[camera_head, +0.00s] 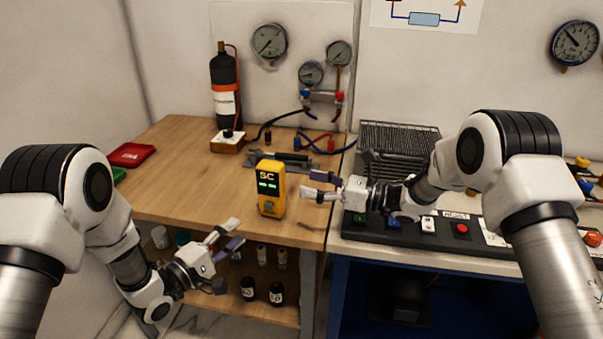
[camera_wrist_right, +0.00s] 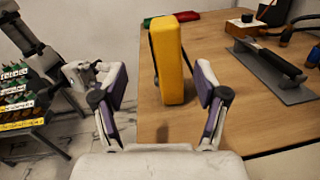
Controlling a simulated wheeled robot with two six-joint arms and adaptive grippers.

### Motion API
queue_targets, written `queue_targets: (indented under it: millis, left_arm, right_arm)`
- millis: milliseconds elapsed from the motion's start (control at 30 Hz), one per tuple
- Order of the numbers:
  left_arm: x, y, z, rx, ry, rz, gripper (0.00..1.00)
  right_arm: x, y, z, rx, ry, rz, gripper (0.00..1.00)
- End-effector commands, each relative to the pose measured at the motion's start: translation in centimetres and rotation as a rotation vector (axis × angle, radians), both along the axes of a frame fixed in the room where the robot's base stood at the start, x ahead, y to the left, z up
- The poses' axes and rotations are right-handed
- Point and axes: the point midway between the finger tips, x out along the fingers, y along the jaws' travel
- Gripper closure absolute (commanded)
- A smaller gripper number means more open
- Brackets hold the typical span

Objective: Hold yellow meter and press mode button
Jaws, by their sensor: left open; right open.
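The yellow meter (camera_head: 271,189) stands upright on the wooden table near its front edge. My left gripper (camera_head: 234,236) is open and empty, lower left of the meter, in front of the table edge.
A trowel-like tool (camera_head: 280,158) lies behind the meter. A control panel (camera_head: 400,231) lies to the right. Bottles (camera_head: 277,294) stand on the shelf below. The table's left part is clear.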

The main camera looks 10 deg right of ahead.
Motion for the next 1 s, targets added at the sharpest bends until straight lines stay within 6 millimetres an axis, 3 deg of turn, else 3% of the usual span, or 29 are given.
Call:
queue_targets:
  millis: [133, 600, 933, 967, 1000]
  left_arm:
    - [0.0, 0.0, 0.0, 0.0, 0.0, 0.0, 0.58]
    - [0.0, 0.0, 0.0, 0.0, 0.0, 0.0, 0.58]
    - [0.0, 0.0, 0.0, 0.0, 0.0, 0.0, 0.58]
    - [0.0, 0.0, 0.0, 0.0, 0.0, 0.0, 0.58]
    - [0.0, 0.0, 0.0, 0.0, 0.0, 0.0, 0.58]
  right_arm:
    - [2.2, 2.5, 1.6, -0.064, -0.083, 0.008, 0.27]
    - [5.1, 8.9, 1.7, -0.071, -0.09, 0.008, 0.27]
    - [5.4, 9.7, 1.6, -0.069, -0.086, 0.007, 0.27]
    - [5.4, 9.7, 1.6, -0.069, -0.086, 0.007, 0.34]
    - [5.4, 9.7, 1.7, -0.069, -0.086, 0.007, 0.48]
